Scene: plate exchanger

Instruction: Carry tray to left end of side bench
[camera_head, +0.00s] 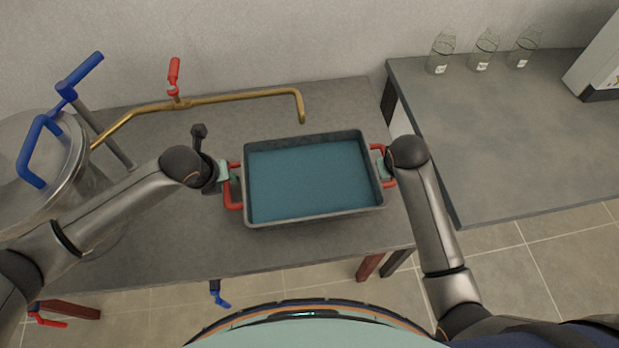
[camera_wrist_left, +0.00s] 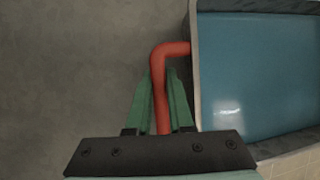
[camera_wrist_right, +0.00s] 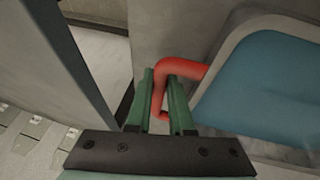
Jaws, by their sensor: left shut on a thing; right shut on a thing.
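A grey rectangular tray (camera_head: 315,218) with blue contents and red side handles is over the right part of the grey bench in the head view. It looks roughly level; whether it touches the bench top I cannot tell. My left gripper (camera_head: 229,172) is shut on the tray's left red handle, which also shows between the green fingers in the left wrist view (camera_wrist_left: 162,95). My right gripper (camera_head: 382,165) is shut on the right red handle, seen between the fingers in the right wrist view (camera_wrist_right: 164,95). The side bench (camera_head: 510,140) stands to the right.
Several glass bottles (camera_head: 441,52) stand at the back of the side bench; its front and left are clear. A white box (camera_head: 600,65) is at its right. A gap separates the benches. A brass pipe (camera_head: 230,98) with a red valve runs behind the tray; a steel pot (camera_head: 40,170) is left.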

